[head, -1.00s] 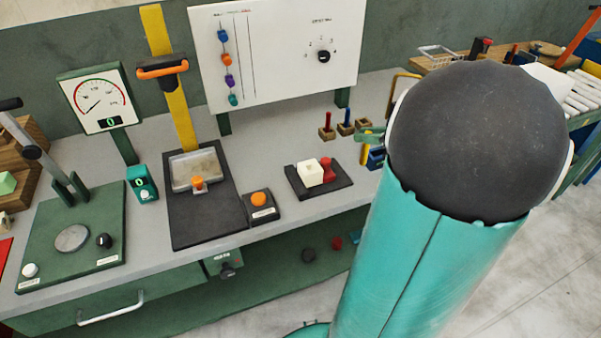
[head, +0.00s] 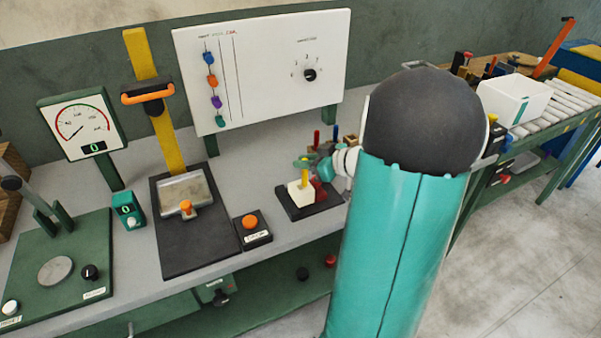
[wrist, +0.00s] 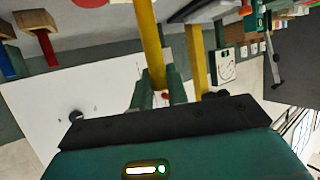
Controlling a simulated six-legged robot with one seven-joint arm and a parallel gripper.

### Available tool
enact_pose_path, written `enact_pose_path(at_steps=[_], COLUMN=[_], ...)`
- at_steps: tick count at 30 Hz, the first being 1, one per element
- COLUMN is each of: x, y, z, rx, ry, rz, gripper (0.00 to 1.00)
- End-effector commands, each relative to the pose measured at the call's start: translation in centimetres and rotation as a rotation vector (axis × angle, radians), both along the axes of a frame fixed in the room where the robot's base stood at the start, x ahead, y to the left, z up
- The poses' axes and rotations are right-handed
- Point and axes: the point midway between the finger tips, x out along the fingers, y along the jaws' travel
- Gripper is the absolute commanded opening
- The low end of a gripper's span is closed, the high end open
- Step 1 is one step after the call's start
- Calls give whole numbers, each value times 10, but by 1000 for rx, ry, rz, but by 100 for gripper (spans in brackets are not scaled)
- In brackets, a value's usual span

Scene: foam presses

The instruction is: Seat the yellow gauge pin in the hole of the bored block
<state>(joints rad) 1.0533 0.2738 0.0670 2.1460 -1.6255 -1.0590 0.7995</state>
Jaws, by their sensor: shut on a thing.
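The bored block is a small cream cube (head: 301,197) on a black base plate (head: 325,207) on the bench, in the head view. My gripper (head: 308,163) is above it, shut on the yellow gauge pin (head: 304,179). The pin is upright, its lower end at the block's top. I cannot tell whether its tip is inside the hole, which is hidden. In the wrist view the pin (wrist: 149,42) runs up the picture from between my gripper's fingers (wrist: 159,95). The block is not clearly visible there.
A red clamp piece (head: 321,190) stands on the plate just right of the block. Behind it are small wooden stands with a red pin (head: 317,138) and a blue pin. An orange-button box (head: 250,224) and a press (head: 190,215) stand to the left.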

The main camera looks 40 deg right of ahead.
Motion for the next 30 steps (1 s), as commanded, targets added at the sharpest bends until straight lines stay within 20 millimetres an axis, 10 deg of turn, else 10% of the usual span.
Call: enact_pose_path(at_steps=[12, 26, 27, 30], x=[16, 15, 15, 15], y=[4, 4, 4, 4], z=[-45, -52, -51, -51], rx=[3, 0, -1, 0], ry=[0, -1, -1, -1], rz=[-1, 0, -1, -1], gripper=[0, 0, 22, 37])
